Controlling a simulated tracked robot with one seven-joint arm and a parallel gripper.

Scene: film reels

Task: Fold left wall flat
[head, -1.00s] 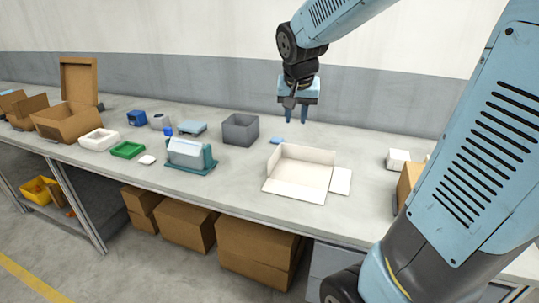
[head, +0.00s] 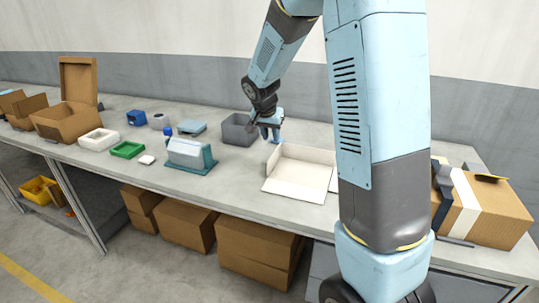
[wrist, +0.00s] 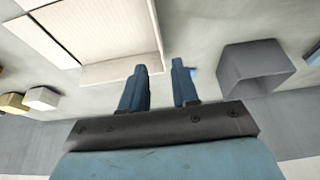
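The white carton (head: 298,172) stands open on the bench. Its left wall (head: 272,160) and back wall (head: 308,152) are upright; its front flap lies flat, and the right side is largely hidden behind my arm. My gripper (head: 270,138) hangs with fingers down near the carton's back-left corner, between it and the grey bin. In the wrist view my gripper (wrist: 160,74) is open, with nothing visibly held; its fingers are close to the end of the left wall (wrist: 155,35). I cannot tell whether they touch it.
The grey open bin (head: 238,130) stands just left of my gripper. A teal tray with a pale blue housing (head: 188,152) lies further left. A brown taped box (head: 485,208) stands at the right end. The bench left of the carton's front is clear.

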